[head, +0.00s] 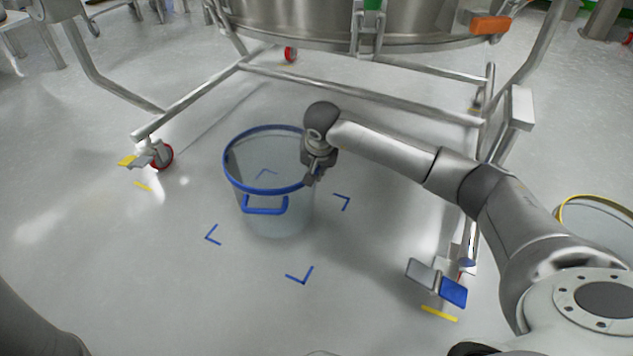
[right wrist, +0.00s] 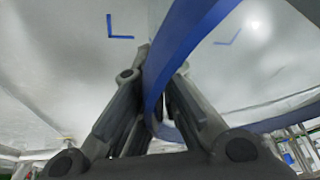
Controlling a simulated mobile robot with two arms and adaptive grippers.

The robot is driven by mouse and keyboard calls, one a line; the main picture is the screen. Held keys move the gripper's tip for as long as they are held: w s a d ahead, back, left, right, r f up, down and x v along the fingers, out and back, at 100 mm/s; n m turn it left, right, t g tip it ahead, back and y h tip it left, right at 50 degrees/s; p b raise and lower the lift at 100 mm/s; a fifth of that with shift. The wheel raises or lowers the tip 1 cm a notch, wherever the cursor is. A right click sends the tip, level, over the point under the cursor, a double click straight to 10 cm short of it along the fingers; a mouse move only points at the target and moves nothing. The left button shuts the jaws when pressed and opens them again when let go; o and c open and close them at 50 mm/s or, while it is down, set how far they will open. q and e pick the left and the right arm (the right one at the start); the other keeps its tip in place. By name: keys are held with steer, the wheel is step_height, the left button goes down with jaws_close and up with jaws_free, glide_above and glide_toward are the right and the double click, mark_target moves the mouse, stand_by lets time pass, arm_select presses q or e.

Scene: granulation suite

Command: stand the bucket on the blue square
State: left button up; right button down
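The bucket (head: 270,215) is clear and pale, with a blue rim and a blue handle on its near side. It looks upright, its base within the four blue corner marks of the blue square (head: 302,277). I cannot tell whether its base touches the floor. My right gripper (head: 313,178) is at the rim's right side. In the right wrist view its fingers (right wrist: 152,90) close on either side of the bucket's blue rim (right wrist: 182,45). Blue corner marks (right wrist: 120,37) show beyond. My left gripper is not in view.
A large steel vessel (head: 380,22) on a wheeled frame (head: 360,92) stands behind the bucket, with a red caster (head: 161,156) at left and a blue-pedalled caster (head: 452,292) at right. A yellow-rimmed container (head: 592,202) stands far right. The floor at left is clear.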

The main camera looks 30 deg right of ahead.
step_height(320, 180, down, 4)
steer(key=shift+w+r+b, duration=0.1)
steer(key=shift+r+b, duration=0.1)
steer(key=shift+b, duration=0.75)
steer(key=shift+r, duration=0.2)
steer(key=shift+f, duration=0.15)
steer(key=c, duration=1.6)
jaws_free()
steer(key=shift+c, duration=0.2)
steer(key=p+v, duration=0.8)
steer(key=v, duration=0.4)
